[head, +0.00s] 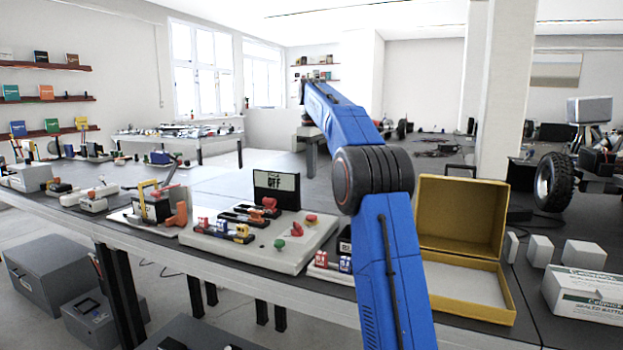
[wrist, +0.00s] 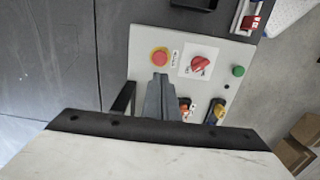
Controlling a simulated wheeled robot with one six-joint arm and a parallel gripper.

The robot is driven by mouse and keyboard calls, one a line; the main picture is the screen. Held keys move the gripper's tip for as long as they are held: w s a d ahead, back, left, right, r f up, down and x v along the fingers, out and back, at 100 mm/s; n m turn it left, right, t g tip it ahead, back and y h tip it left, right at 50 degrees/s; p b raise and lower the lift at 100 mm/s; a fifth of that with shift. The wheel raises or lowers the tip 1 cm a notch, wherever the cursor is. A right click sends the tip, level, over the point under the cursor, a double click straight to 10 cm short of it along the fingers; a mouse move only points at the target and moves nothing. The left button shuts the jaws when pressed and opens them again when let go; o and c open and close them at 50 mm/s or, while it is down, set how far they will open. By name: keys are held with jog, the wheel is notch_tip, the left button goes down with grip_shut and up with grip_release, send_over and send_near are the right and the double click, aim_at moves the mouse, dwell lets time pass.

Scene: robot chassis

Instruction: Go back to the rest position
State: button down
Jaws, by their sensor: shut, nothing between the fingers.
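My blue arm rises through the middle of the head view, and its far end near the top is small, so the fingers cannot be made out there. In the wrist view my gripper (wrist: 160,80) is shut and empty, with its dark fingers together over a light control panel (wrist: 145,45). The panel carries a round red button (wrist: 159,57), a red rotary switch (wrist: 200,63) and a green button (wrist: 238,71). In the head view the panel (head: 300,252) lies on the table with a small display (head: 276,190) reading OFF at its back.
An open yellow box (head: 460,215) stands right of my arm on the long table. White blocks (head: 540,250) and a battery carton (head: 590,295) are further right. Other device boards (head: 150,215) lie to the left. A pillar (head: 497,90) stands behind.

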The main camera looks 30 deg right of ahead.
jog(key=shift+r, duration=0.1)
dwell(0.5)
jog(key=s+a+f+m+t, duration=0.1)
jog(key=s+a, duration=0.4)
jog(key=s, duration=0.4)
jog(key=s+a+f+m+t, duration=0.15)
jog(key=s+a, duration=0.25)
jog(key=s, duration=0.5)
jog(key=s+a+f+m, duration=0.2)
jog(key=s+a, duration=0.3)
jog(key=s, duration=0.3)
jog(key=s+a+f+m+t, duration=0.1)
jog(key=s+a+f, duration=0.1)
jog(key=s+f, duration=0.8)
jog(key=s+a+f+m+t, duration=0.1)
jog(key=s+a+f+m, duration=0.1)
jog(key=s+f, duration=0.9)
jog(key=s+a, duration=0.1)
jog(key=s, duration=0.2)
jog(key=shift+a, duration=0.2)
